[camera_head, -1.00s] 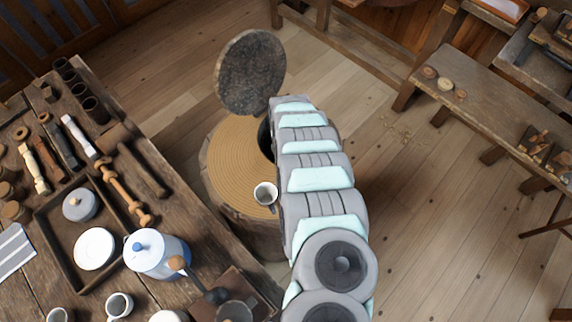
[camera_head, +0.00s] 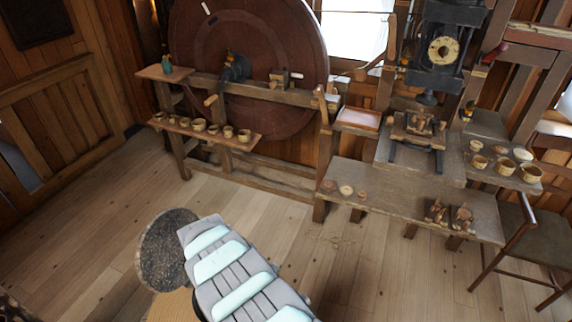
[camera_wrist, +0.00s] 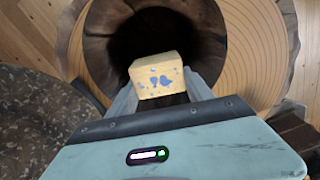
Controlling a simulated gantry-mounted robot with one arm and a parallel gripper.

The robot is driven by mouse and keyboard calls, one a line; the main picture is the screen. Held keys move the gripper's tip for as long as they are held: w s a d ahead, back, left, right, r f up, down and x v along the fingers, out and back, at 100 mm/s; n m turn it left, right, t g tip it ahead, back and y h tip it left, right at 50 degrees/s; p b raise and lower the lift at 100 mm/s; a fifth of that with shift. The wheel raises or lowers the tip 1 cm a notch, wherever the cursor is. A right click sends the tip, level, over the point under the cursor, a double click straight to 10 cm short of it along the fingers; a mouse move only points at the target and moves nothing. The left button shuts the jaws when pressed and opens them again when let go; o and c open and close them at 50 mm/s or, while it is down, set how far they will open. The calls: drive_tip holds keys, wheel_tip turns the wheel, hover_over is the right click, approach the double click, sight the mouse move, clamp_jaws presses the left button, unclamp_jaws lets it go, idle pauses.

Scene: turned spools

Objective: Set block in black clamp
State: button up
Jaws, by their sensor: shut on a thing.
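In the wrist view, my gripper (camera_wrist: 160,90) is shut on a cream block (camera_wrist: 157,74) with blue marks on its face. The block sits between the fingertips, over the dark round opening of a hollow wooden stump (camera_wrist: 255,85). I cannot tell how deep the block is in the opening. In the head view my arm hides the gripper and block. A black fixture (camera_head: 235,68) sits on the rail before the big wheel, and a black-headed machine (camera_head: 450,50) stands at the upper right. I cannot tell which is the black clamp.
A round speckled lid (camera_head: 165,250) stands beside my arm, and it also shows at the wrist view's left (camera_wrist: 40,130). A low bench (camera_head: 400,200) carries small wooden pieces. Several cups stand on a shelf (camera_head: 215,137).

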wheel_tip(320, 180, up, 10)
drive_tip(key=p, duration=0.5)
drive_tip(key=shift+w, duration=0.15)
drive_tip(key=w+d+r+m+b, duration=0.3)
drive_tip(key=d+m+b, duration=0.1)
drive_tip(key=d+m, duration=0.4)
drive_tip(key=w+d+r+m+b, duration=0.3)
drive_tip(key=w+d+r+m, duration=0.15)
drive_tip(key=m, duration=0.65)
drive_tip(key=w+d+r+m+b, duration=0.3)
drive_tip(key=d+m+b, duration=0.1)
drive_tip(key=d+m, duration=0.4)
wheel_tip(320, 180, up, 28)
drive_tip(key=m+p, duration=0.1)
drive_tip(key=p, duration=2.6)
drive_tip(key=shift+s+a+m+p, duration=0.2)
drive_tip(key=shift+m+p, duration=0.1)
drive_tip(key=shift+m, duration=0.1)
